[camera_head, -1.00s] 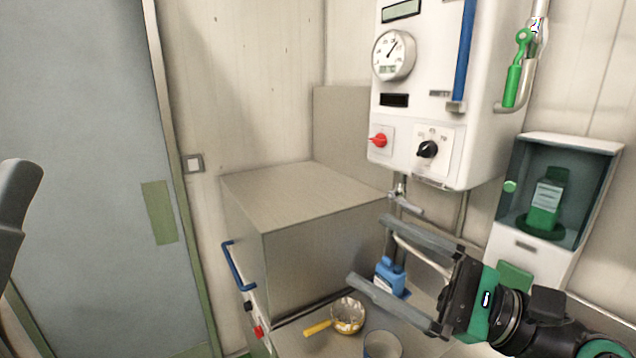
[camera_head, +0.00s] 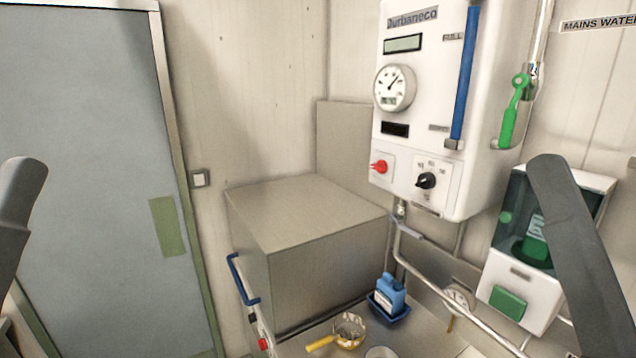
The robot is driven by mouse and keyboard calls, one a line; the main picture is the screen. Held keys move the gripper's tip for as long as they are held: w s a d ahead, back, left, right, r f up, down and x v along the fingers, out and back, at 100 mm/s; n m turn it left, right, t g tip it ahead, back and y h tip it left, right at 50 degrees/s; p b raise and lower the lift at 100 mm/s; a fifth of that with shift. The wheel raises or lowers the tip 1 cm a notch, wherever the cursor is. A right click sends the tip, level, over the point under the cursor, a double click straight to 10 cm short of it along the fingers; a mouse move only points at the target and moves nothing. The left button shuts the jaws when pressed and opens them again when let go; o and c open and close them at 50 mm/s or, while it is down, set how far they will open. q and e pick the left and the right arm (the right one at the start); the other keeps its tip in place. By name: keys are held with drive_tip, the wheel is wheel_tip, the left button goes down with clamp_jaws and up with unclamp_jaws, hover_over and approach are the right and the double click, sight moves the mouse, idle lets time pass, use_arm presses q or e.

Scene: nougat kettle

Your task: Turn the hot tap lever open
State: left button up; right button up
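A small grey tap lever (camera_head: 410,231) sits on the pipework just under the white water heater (camera_head: 420,130). It slants down to the right. No label on it is readable, so I cannot tell whether it is the hot tap or whether it is open. A metal pipe (camera_head: 455,302) runs from beside it down to the right. Neither gripper is in view. A dark grey part of my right arm crosses the right side, hiding part of the soap dispenser. A dark part of my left arm shows at the left edge.
A blue bottle (camera_head: 390,291) stands in a blue tray (camera_head: 377,308) below the lever. A yellow-handled strainer (camera_head: 347,332) lies nearby. A large steel box (camera_head: 290,222) stands left. A green valve lever (camera_head: 511,114) and a green-white dispenser (camera_head: 518,300) are right.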

use_arm(q)
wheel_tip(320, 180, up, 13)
drive_tip(key=p, duration=1)
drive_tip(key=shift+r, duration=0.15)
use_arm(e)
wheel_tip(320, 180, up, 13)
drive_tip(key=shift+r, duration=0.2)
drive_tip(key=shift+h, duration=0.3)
